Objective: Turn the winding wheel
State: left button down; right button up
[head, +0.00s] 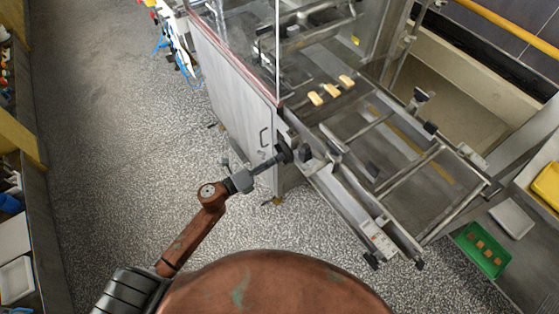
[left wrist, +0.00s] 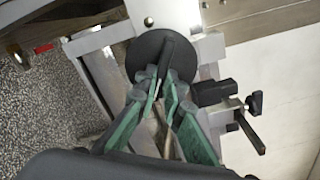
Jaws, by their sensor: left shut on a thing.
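The winding wheel (head: 284,151) is a small black disc on the near side of the machine frame, at the end of the conveyor. In the left wrist view the wheel (left wrist: 143,58) faces the camera, with a raised black bar across it. My left gripper (head: 273,159) reaches it from the left. In the left wrist view the green-padded fingers of the gripper (left wrist: 166,78) are closed together at the wheel's raised bar, gripping it. The fingertips hide the lower part of the wheel. My right gripper is not in view.
A black clamp knob (left wrist: 248,110) sits right of the wheel. The mesh conveyor frame (head: 380,150) extends right, with yellow bars (head: 331,91) on it. A grey panel (head: 235,95) stands behind the arm. A green tray (head: 482,250) lies at far right. Speckled floor (head: 110,130) is clear at left.

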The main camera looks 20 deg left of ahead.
pick_arm(q)
jog(key=shift+s+f+m+b, duration=0.1)
jog(key=shift+f+m+b, duration=0.15)
jog(key=shift+m+b, duration=0.9)
jog(key=shift+f+m+b, duration=0.25)
jog(key=shift+m+b, duration=0.4)
jog(key=shift+m, duration=0.9)
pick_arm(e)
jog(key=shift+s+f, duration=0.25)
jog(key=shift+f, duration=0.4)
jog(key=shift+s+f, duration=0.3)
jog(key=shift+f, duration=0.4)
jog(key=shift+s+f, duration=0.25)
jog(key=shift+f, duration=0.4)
pick_arm(q)
jog(key=c, duration=2)
grip_release()
jog(key=shift+r, duration=0.25)
jog(key=shift+c, duration=0.2)
